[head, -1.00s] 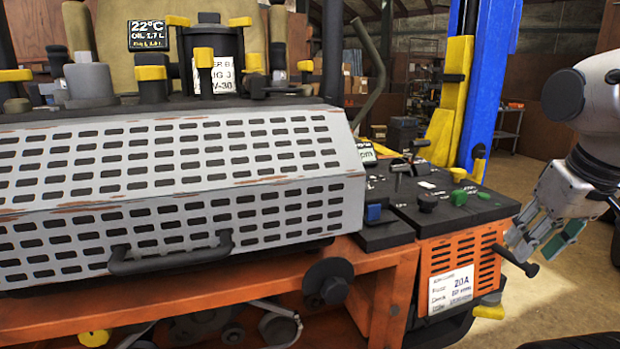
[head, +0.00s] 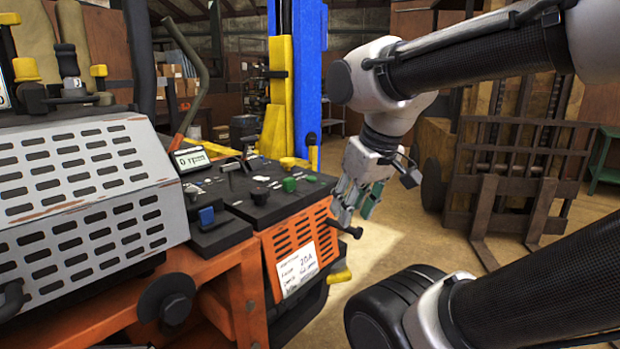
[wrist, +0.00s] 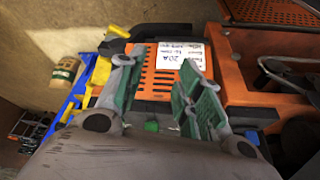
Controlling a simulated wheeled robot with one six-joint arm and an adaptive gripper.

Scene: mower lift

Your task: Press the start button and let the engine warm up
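The mower's black control panel (head: 262,203) carries small switches and levers. A larger green button (head: 289,184) sits near its right end, with a smaller green one (head: 311,178) beyond it. No label for the start button is legible. A display (head: 190,158) behind the panel reads 0 rpm. My gripper (head: 356,205) is to the right of the panel, apart from the buttons, fingers pointing down. In the wrist view my gripper (wrist: 160,72) has its two green-padded fingers spread and empty. A green button (wrist: 152,126) shows between them, partly hidden by the gripper body.
An orange vented side panel (head: 300,245) with a white label is below the controls. A black knobbed lever (head: 350,232) sticks out near my fingertips. A blue and yellow lift post (head: 308,75) stands behind. A forklift (head: 510,190) is at right; some floor between is clear.

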